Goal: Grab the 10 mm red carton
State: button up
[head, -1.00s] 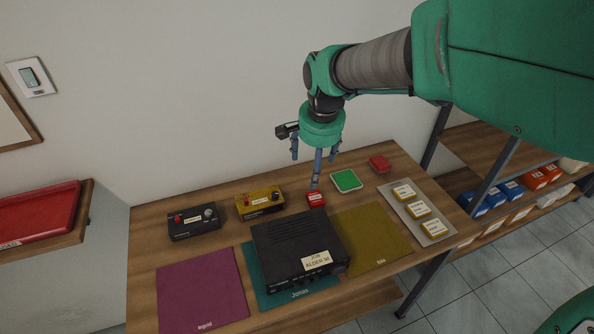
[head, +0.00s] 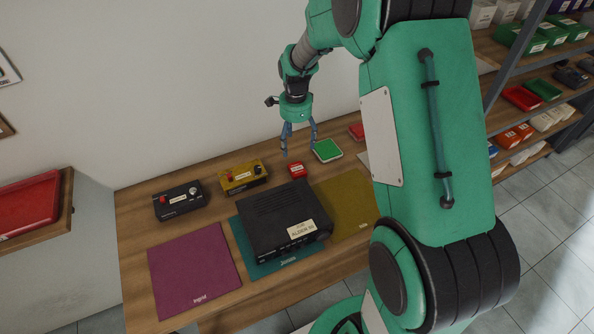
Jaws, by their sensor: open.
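Several red items show in the head view, and no 10 mm marking is readable on any of them. A small red box with a white label (head: 297,170) sits on the wooden table behind the black unit. Red-orange cartons (head: 510,138) stand on the shelf rack at the right, beside white ones. A darker red box (head: 521,97) lies on a higher shelf. My gripper (head: 299,150) is open and empty, pointing down above the back of the table, near the small red box and apart from it.
A black unit (head: 283,222) stands on the teal mat, between purple (head: 195,270) and olive (head: 345,205) mats. Black (head: 178,201) and yellow (head: 243,177) control boxes and a green-topped box (head: 327,150) stand behind. My arm hides the table's right end.

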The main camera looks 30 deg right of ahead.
dwell(0.3)
send_over(297, 169)
jog(key=shift+w+a+f, duration=0.1)
jog(key=shift+w+f, duration=0.05)
jog(key=shift+f, duration=2)
jog(key=shift+w+f, duration=0.1)
jog(key=shift+f, duration=2.05)
jog(key=shift+s+d+f+b, duration=0.1)
jog(key=shift+f+b, duration=0.15)
jog(key=shift+f, duration=1.05)
jog(key=shift+s+d+f+b, duration=0.1)
jog(key=shift+f+b, duration=0.1)
jog(key=shift+f, duration=1.1)
jog(key=shift+c, duration=0.3)
jog(key=c, duration=1.4)
jog(key=shift+r, duration=0.1)
jog(key=shift+r+p, duration=0.3)
jog(key=shift+r, duration=4.65)
